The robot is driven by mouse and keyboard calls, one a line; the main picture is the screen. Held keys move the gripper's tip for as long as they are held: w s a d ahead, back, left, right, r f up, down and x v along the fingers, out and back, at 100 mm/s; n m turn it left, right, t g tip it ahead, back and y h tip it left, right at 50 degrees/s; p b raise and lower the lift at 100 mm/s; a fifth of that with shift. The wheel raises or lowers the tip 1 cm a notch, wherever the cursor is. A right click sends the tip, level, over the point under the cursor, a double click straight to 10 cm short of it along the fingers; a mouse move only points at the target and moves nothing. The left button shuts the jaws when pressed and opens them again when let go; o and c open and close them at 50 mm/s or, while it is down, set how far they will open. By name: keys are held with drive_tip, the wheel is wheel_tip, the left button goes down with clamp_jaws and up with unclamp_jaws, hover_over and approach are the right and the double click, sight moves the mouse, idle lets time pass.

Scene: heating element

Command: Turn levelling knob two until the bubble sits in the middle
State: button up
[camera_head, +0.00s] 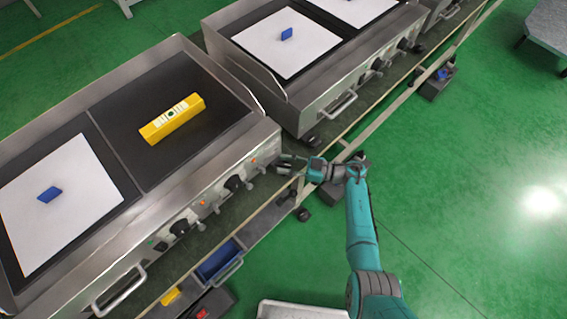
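A yellow spirit level (187,106) lies on the dark right-hand plate of the near griddle (115,85). Its white face has dark marks and a small dark green spot in the middle. The bubble is too small to place. Black knobs sit on the griddle's front panel, one at the middle (180,227) and one further right (233,183). No label shows which is levelling knob two. My gripper (286,163) is at the right end of this panel, close to its corner. The finger gap and any contact are too small to make out.
A white sheet (60,205) with a blue block (49,194) lies on the left plate. A second griddle (335,75) stands close behind my gripper. A blue drawer (217,262) is below the near griddle. Green floor (470,190) to the right is mostly clear.

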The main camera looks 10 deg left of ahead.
drive_tip(key=d, duration=1.1)
drive_tip(key=shift+s, duration=0.2)
drive_tip(key=s+r+m+t+h, duration=0.25)
drive_tip(key=s+m+t, duration=0.35)
drive_tip(key=s+t, duration=0.75)
drive_tip(key=s+d+r+m+h, duration=0.4)
drive_tip(key=s+r+h, duration=0.1)
drive_tip(key=s, duration=0.3)
drive_tip(key=s+d+r+m+h, duration=0.3)
drive_tip(key=s+d+r+h, duration=0.1)
drive_tip(key=s+r, duration=0.3)
drive_tip(key=s+d+r+m+h, duration=0.4)
drive_tip(key=s+r+h, duration=0.2)
drive_tip(key=s, duration=0.5)
drive_tip(key=shift+s+d+r+m+t, duration=0.25)
drive_tip(key=shift+d+r+m+t, duration=0.05)
drive_tip(key=shift+d+t, duration=0.1)
drive_tip(key=shift+h, duration=0.25)
